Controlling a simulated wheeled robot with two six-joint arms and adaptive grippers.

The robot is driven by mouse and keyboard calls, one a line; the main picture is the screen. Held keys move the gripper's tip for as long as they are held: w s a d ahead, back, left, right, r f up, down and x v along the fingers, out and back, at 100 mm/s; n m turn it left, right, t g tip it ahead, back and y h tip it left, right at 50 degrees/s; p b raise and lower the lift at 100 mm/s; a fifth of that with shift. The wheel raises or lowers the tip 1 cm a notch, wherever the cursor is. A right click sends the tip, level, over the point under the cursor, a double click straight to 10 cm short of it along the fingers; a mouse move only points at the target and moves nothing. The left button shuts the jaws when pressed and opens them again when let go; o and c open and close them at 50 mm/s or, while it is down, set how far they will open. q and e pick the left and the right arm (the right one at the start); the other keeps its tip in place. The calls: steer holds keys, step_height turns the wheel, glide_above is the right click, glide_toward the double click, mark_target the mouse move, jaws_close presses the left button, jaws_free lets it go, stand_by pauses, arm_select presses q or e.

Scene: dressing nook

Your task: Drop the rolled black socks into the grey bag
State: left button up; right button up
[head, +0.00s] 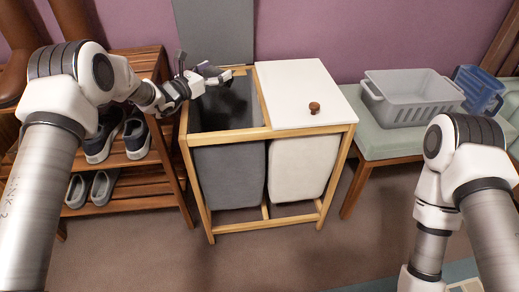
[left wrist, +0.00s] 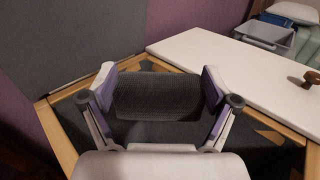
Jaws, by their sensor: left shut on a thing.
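My left gripper (head: 208,76) is shut on the rolled black socks (left wrist: 158,95). In the left wrist view the dark ribbed roll lies crosswise between the two fingers (left wrist: 158,90). The gripper is over the open top of the grey bag (head: 228,176), near its back edge. The bag hangs in the left half of a wooden frame, and its dark inside shows below the roll. In the head view the socks are hard to make out against the gripper. My right arm comes in at the right, and its gripper is out of the picture.
The grey lid (head: 214,30) stands raised behind the bag. A white lid (head: 303,92) with a wooden knob (head: 314,108) covers the white bag (head: 297,168). A shoe rack (head: 125,163) is left; a grey basket (head: 412,100) and blue container (head: 478,90) sit on the green bench.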

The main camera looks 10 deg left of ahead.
arm_select(q)
steer(key=o, duration=0.8)
steer(key=shift+o, duration=0.2)
steer(key=shift+f, duration=0.1)
